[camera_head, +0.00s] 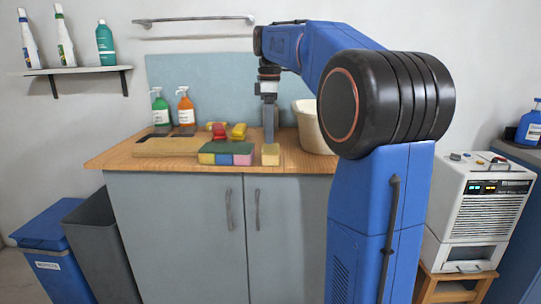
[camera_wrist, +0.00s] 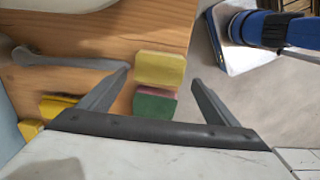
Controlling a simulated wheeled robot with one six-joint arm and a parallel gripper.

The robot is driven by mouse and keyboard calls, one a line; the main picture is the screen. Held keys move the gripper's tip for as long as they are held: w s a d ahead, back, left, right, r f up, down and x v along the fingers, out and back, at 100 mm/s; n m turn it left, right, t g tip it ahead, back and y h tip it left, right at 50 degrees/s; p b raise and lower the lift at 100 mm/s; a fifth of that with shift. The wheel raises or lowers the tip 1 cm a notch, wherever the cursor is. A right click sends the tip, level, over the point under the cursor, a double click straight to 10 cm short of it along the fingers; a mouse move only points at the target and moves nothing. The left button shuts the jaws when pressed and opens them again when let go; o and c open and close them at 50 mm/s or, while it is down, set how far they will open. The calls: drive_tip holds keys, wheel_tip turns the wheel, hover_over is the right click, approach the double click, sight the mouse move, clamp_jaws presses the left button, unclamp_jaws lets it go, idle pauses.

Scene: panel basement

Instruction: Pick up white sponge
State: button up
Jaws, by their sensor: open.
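No plainly white sponge shows; the palest one is a cream-yellow block-shaped sponge (camera_head: 270,154) at the front edge of the wooden counter. It also shows in the wrist view (camera_wrist: 160,68), lying between the two fingertips in the picture. My gripper (camera_head: 269,138) points down over the counter, just behind this sponge in the head view. In the wrist view my gripper (camera_wrist: 161,75) is open with nothing held. I cannot tell how far its tips are above the sponge. A green and pink sponge (camera_wrist: 155,103) lies close beside the pale one.
A row of coloured sponges (camera_head: 226,154) stands left of the pale one. A red sponge (camera_head: 219,132) and a yellow sponge (camera_head: 238,131) lie behind it. A cream bucket (camera_head: 310,127) stands to the right. Spray bottles (camera_head: 185,109) stand at the back left.

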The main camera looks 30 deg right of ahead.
sight(270, 147)
drive_tip(key=shift+d+f, duration=0.1)
drive_tip(key=shift+f, duration=3.45)
drive_tip(key=shift+c, duration=0.4)
drive_tip(key=c, duration=0.8)
drive_tip(key=shift+r, duration=0.15)
wheel_tip(270, 147, up, 10)
drive_tip(key=shift+f, duration=0.1)
drive_tip(key=shift+o, duration=0.6)
